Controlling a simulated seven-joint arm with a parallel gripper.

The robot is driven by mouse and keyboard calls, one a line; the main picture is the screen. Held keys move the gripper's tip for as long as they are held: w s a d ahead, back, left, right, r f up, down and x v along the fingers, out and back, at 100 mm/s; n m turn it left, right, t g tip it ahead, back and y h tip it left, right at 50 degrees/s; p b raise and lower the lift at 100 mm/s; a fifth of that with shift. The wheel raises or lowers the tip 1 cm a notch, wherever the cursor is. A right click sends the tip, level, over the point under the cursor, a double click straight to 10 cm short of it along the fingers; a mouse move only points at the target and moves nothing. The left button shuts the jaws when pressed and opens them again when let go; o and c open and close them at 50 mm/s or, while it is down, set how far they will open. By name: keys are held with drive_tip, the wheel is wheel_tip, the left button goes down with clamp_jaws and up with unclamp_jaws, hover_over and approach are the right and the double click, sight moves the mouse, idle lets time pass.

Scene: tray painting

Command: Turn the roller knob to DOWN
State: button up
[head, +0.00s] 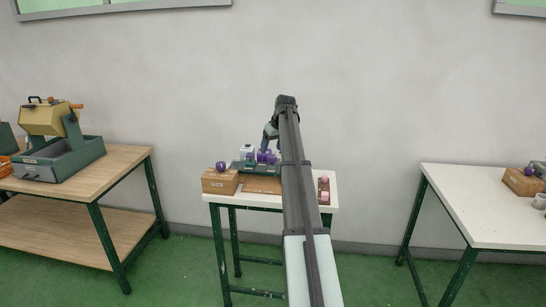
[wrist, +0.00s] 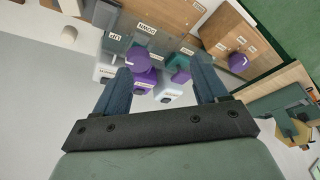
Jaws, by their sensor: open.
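A purple knob (wrist: 138,60) shows in the wrist view, close to upside-down labels UP (wrist: 114,37) and DOWN (wrist: 147,29) on a grey machine. Which label the knob points at, I cannot tell. My gripper (wrist: 162,72) is open, its two blue fingers spread apart, with the knob between them in the picture and nearer the left finger. I see no clear contact. In the head view my gripper (head: 270,136) hangs over the machine (head: 242,167) on the middle table; purple parts (head: 266,156) show below it, and my arm hides some of the machine.
A brown box (head: 220,181) with a purple ball-like top (head: 221,166) stands left of the machine. Pink items (head: 324,190) lie on the right. White blocks (wrist: 168,93) and a teal part (wrist: 180,68) crowd the fingers. A wall is close behind the table.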

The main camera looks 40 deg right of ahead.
approach(273, 157)
drive_tip(key=shift+n, duration=0.3)
drive_tip(key=x, duration=0.9)
drive_tip(key=shift+w+f, duration=0.1)
drive_tip(key=shift+w, duration=0.15)
drive_tip(key=c, duration=1)
